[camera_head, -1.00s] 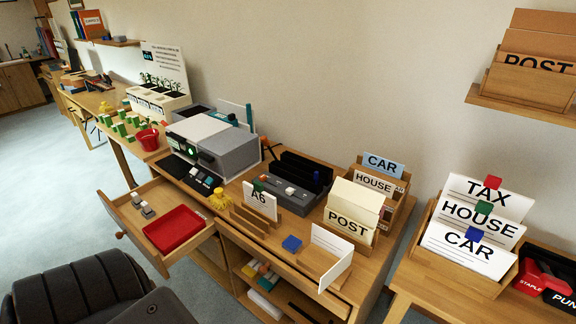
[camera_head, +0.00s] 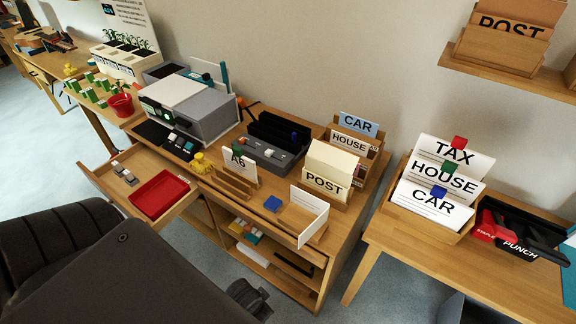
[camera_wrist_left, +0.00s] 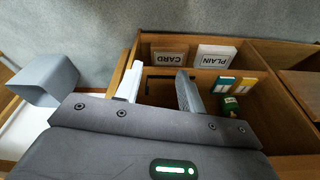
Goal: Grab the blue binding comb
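No piece is clearly recognisable as the blue binding comb. In the left wrist view a small blue-and-white piece (camera_wrist_left: 222,85) lies in an open wooden compartment, beside a yellow-and-white piece (camera_wrist_left: 244,86) and a green piece (camera_wrist_left: 230,103). Small coloured pieces (camera_head: 246,230) also show on the shelf under the desk in the head view. A flat blue block (camera_head: 272,203) lies on the desk top. My left gripper (camera_wrist_left: 158,84) is open, its two pale fingers apart and nothing visible between them. The small pieces are to the right of its fingers. My right gripper is not seen.
The open drawer with a red tray (camera_head: 159,194) juts out near my left arm. A second table (camera_head: 415,250) stands at right, with floor between.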

